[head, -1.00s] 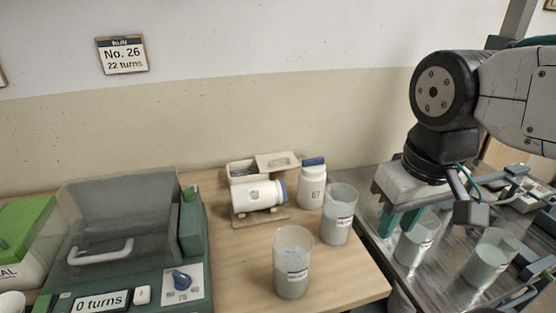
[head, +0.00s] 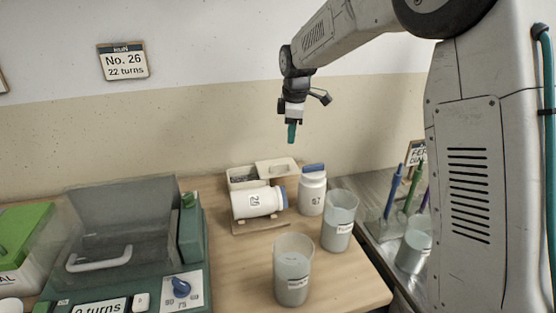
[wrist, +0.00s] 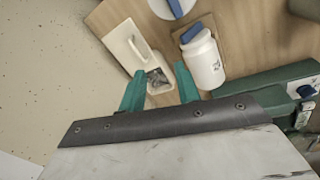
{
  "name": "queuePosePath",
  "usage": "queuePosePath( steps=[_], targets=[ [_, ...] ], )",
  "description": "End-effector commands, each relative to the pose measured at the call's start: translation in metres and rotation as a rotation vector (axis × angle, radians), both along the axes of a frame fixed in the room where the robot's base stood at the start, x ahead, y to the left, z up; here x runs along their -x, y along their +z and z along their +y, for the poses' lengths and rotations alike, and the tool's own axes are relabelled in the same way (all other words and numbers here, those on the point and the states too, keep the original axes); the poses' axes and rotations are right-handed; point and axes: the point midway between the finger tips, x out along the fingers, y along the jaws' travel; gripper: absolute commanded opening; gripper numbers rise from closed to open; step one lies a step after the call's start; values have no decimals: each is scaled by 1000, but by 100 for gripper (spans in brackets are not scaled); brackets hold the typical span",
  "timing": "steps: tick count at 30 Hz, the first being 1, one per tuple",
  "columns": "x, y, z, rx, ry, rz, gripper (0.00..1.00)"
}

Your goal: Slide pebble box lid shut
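The pebble box (head: 229,181) is a small cream box near the wall on the wooden table. Its cream lid (head: 277,168), with a recessed grip, sits toward the right, leaving the left part open with grey pebbles (head: 243,178) showing. In the wrist view the lid (wrist: 124,38) and the pebbles (wrist: 157,78) also show. My gripper (head: 291,140) hangs in the air above and slightly right of the box, pointing down. In the wrist view its two green fingers (wrist: 160,70) are apart with nothing held between them.
A white jar (head: 252,203) marked 26 lies on a wooden rest in front of the box. A blue-capped jar (head: 311,193) stands right of it. Two cups (head: 338,222) (head: 293,270) stand nearer the front. A green machine (head: 120,240) fills the left.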

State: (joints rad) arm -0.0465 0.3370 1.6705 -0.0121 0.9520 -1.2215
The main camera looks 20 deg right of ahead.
Motion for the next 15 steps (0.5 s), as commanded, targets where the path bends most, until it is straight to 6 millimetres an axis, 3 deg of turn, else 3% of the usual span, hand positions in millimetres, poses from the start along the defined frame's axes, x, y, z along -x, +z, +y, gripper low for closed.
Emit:
queuePosePath(
  steps=[1,3,6,10,15],
  targets=[
    [-21,-18,3,11,55,2,33],
    [-44,-38,6,24,133,-1,33],
    [-68,-59,9,39,217,-8,33],
    [-85,-75,11,52,278,-13,33],
    [-90,-90,12,55,294,-13,33]
  ],
)
